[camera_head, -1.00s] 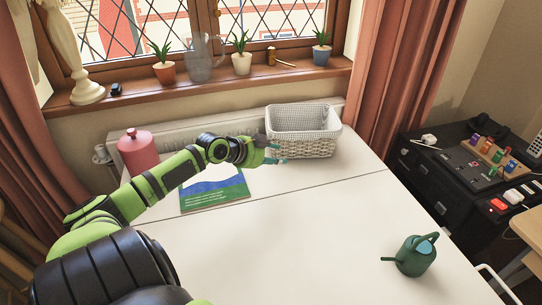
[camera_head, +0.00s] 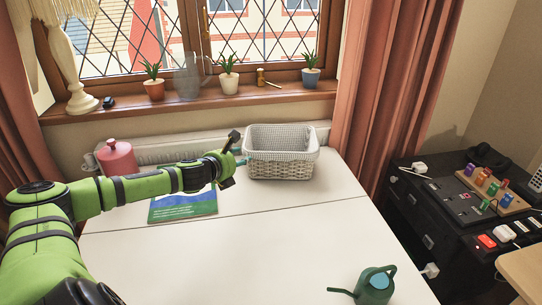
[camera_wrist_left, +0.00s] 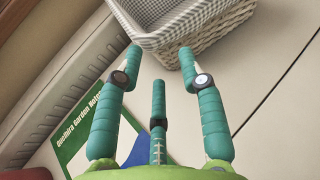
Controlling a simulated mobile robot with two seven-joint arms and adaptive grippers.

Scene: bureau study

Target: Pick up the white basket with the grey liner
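The white woven basket with the grey liner (camera_head: 281,165) stands upright at the back of the white table, below the window. It also shows at the top of the left wrist view (camera_wrist_left: 205,28). My left gripper (camera_head: 238,157) is just left of the basket, with its teal fingers (camera_wrist_left: 158,65) pointing at the basket's near side. The fingers are spread apart with nothing held between them. One fingertip overlaps the basket's lower edge in the wrist view; whether it touches I cannot tell. My right gripper is not in view.
A blue-green book (camera_head: 183,206) lies under my left forearm. A pink canister (camera_head: 117,158) stands at the back left. A green watering can (camera_head: 374,287) is at the front right. The table's middle is clear. Potted plants line the sill (camera_head: 200,105).

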